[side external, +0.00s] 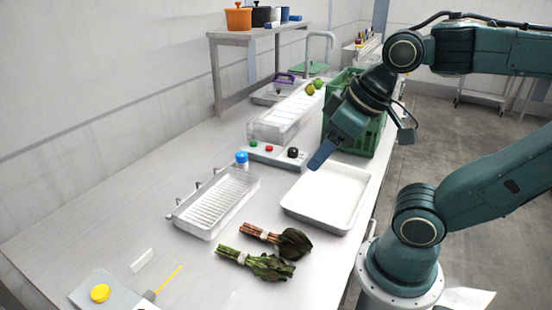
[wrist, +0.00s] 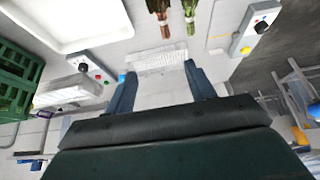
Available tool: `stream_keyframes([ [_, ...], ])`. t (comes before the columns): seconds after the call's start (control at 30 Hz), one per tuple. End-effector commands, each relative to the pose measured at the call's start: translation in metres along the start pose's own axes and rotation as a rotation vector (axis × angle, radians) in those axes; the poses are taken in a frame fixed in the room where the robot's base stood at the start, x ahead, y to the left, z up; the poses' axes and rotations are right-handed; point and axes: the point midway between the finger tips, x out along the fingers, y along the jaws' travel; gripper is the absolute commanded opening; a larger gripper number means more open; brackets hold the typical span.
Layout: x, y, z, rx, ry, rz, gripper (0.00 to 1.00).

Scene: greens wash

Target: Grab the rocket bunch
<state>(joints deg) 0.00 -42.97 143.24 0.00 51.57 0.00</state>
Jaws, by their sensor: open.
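Two tied leafy bunches lie on the steel counter. The one with green stems, likely the rocket bunch (side external: 256,263), is nearest the camera in the side view; it also shows at the top edge of the wrist view (wrist: 190,10). Beside it lies a bunch with reddish-brown stems and dark leaves (side external: 284,240), also in the wrist view (wrist: 160,10). Both are cut off by the wrist view's top edge. My gripper (side external: 319,160) is above the counter by the white tray, well apart from both bunches. In the wrist view its fingers (wrist: 161,88) are spread and empty.
A white tray (side external: 312,216) and a ribbed draining rack (side external: 179,231) stand on the counter beyond the bunches. A green crate (side external: 366,136), a button panel (side external: 263,152) and a clear trough (side external: 265,130) are farther back. A yellow-button panel (side external: 83,288) is at the front left.

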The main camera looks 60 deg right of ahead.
Motion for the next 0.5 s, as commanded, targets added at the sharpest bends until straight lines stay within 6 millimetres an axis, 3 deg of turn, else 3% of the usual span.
stream_keyframes([
  [0.27, 0.002, -0.001, -0.002, -0.001, -0.009, -0.003, 0.55],
  [0.5, 0.013, -0.008, -0.016, -0.008, -0.067, -0.017, 0.55],
])
